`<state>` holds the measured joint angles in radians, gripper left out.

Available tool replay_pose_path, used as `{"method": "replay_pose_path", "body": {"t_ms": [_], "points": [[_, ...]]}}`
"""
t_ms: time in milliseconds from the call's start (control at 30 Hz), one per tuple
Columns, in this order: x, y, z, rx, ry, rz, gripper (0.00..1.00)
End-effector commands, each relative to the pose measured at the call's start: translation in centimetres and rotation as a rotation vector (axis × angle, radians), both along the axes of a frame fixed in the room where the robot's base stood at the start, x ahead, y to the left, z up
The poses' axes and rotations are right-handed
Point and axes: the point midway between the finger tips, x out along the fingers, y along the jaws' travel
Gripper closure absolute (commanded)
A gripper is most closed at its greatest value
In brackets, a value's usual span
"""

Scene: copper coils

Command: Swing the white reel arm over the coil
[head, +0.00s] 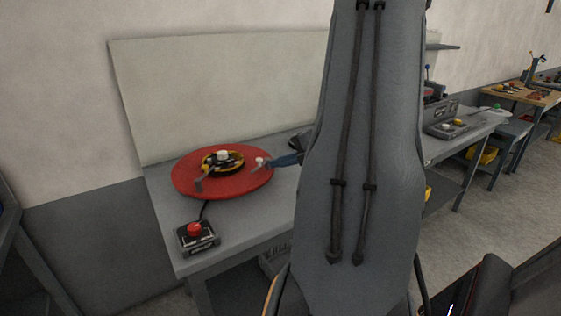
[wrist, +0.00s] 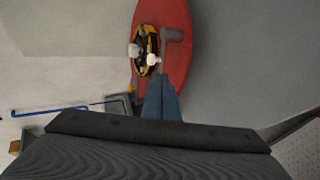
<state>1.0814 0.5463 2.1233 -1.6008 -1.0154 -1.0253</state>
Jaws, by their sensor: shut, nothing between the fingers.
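A red round turntable (head: 238,186) lies on the grey bench and also shows in the wrist view (wrist: 180,60). A yellow and black coil (head: 209,164) sits at its middle, with a white cap (head: 222,155) on top. A white knob (head: 260,162), apparently on the reel arm, is at the disc's right side; a white knob also shows just ahead of my fingertips in the wrist view (wrist: 153,58). The arm's full shape is unclear. My gripper (head: 271,161) has blue fingers, shut and empty, pointing left at the knob. Whether they touch it is unclear.
A control box with a red button (head: 194,230) stands at the bench's front left, with a cable toward the disc. A pale panel (head: 220,90) rises behind. My arm hides the bench's right part.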

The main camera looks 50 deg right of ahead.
Motion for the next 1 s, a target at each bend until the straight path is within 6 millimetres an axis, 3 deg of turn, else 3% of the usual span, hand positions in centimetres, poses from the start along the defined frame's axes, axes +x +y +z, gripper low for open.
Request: {"method": "replay_pose_path", "body": {"t_ms": [100,300,767,800,900,1000], "points": [[2.0,0.7,-1.0,0.001,0.001,0.005,1.00],[4.2,1.1,-2.2,0.000,0.000,0.002,1.00],[5.1,1.3,-2.8,-0.001,0.000,0.000,1.00],[5.1,5.6,-2.7,0.003,0.003,0.007,1.00],[4.9,2.3,-2.8,-0.001,0.000,-0.011,1.00],[4.5,0.8,-2.9,-0.001,0.000,-0.039,1.00]]}}
